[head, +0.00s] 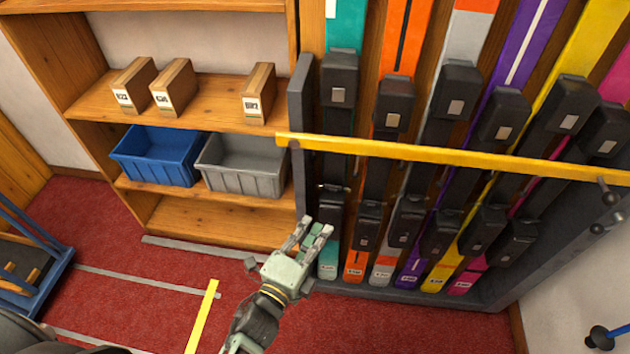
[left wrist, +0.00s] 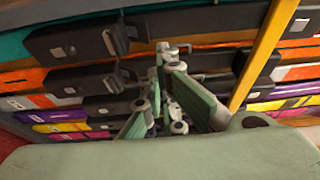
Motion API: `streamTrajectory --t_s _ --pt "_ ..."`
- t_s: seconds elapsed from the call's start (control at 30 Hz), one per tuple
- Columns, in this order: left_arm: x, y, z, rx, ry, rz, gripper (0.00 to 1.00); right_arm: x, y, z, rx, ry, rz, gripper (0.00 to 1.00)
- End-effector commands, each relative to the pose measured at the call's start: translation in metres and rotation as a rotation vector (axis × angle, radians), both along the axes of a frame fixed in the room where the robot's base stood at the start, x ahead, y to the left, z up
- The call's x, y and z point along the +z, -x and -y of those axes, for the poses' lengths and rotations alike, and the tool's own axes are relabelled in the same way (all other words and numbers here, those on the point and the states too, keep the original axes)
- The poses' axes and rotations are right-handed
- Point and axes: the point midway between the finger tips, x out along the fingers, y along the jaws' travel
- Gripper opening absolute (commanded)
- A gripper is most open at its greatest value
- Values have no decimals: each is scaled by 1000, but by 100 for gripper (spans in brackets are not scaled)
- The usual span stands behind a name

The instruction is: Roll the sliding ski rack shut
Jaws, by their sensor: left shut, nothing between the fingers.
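The ski rack (head: 301,110) is a dark frame holding several upright skis with black bindings, in teal, orange, grey, purple, yellow and pink. A yellow bar (head: 430,154) crosses its front; it also shows in the left wrist view (left wrist: 262,55). My left gripper (head: 318,229) is shut and empty, in front of the rack's lower left corner near the teal ski (head: 328,268). In the left wrist view the gripper's fingers (left wrist: 172,85) point towards the skis and bindings. I cannot tell whether they touch the rack. My right gripper is not in view.
A wooden shelf (head: 215,222) left of the rack holds small boxes (head: 172,88), a blue bin (head: 155,158) and a grey bin (head: 243,168). A blue-framed cart (head: 50,255) stands at far left. Red carpet with grey and yellow strips (head: 203,315) is clear in front.

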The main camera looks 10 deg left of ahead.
Motion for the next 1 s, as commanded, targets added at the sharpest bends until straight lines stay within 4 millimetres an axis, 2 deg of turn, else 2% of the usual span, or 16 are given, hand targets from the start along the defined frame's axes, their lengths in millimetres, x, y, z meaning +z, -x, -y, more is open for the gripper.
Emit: streamTrajectory --t_s 0.33,0.53,0.67,0.8,1.0 --pt "4 0 0 -1 -11 12 0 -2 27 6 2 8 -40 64" --pt "4 -10 2 -1 -10 14 0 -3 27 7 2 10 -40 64" --pt "4 -31 8 -2 -9 16 0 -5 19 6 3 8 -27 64" --pt "3 -60 16 -2 -10 15 0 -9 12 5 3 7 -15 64" --pt "2 -100 26 -2 -10 14 0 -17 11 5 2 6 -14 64"
